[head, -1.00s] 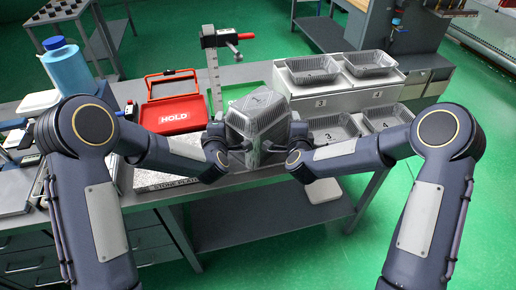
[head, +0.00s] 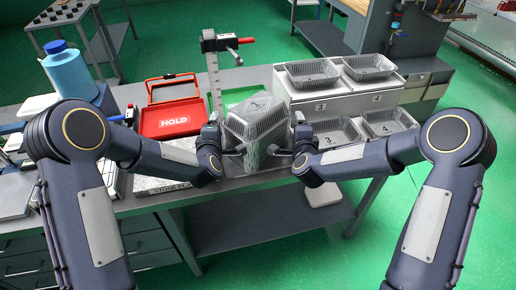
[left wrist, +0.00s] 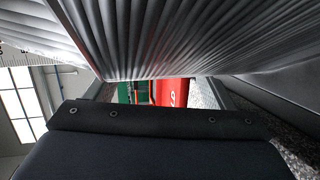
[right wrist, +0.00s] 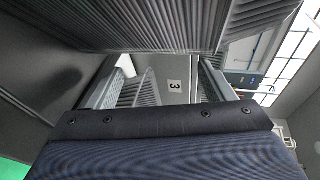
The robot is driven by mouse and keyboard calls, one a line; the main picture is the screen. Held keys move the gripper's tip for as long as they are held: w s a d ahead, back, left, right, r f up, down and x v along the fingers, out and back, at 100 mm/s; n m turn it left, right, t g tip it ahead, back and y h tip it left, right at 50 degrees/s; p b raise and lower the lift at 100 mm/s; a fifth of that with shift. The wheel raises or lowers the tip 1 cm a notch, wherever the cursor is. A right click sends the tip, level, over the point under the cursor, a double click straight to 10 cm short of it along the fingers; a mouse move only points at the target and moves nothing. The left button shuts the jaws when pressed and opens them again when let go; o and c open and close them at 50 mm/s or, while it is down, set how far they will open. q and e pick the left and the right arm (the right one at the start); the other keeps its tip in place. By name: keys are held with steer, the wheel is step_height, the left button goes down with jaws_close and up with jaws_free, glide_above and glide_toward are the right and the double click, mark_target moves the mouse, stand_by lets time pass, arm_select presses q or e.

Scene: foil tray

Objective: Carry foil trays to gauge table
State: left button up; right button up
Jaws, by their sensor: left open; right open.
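Ribbed foil walls fill the top of the left wrist view (left wrist: 190,35) and the right wrist view (right wrist: 150,25). Whether the fingers touch the foil cannot be told. Other foil trays are at the right: a back-left one (head: 312,74), a back-right one (head: 369,67), a front-left one (head: 338,133) and a front-right one (head: 389,121).
The back trays sit on a raised grey block (head: 340,98) with labels 3 and 4. A red HOLD bin (head: 173,118), a green panel (head: 240,97) and an upright gauge post (head: 214,85) stand behind. A speckled stone plate (head: 165,184) lies left; a blue bottle (head: 66,70) stands farther left.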

arm_select(q)
steer(key=v, duration=1.1)
steer(key=shift+s+r, duration=0.1)
steer(key=shift+s, duration=0.3)
arm_select(e)
steer(key=shift+s, duration=0.25)
steer(key=v, duration=1.1)
steer(key=shift+s+r, duration=0.15)
steer(key=shift+s, duration=0.1)
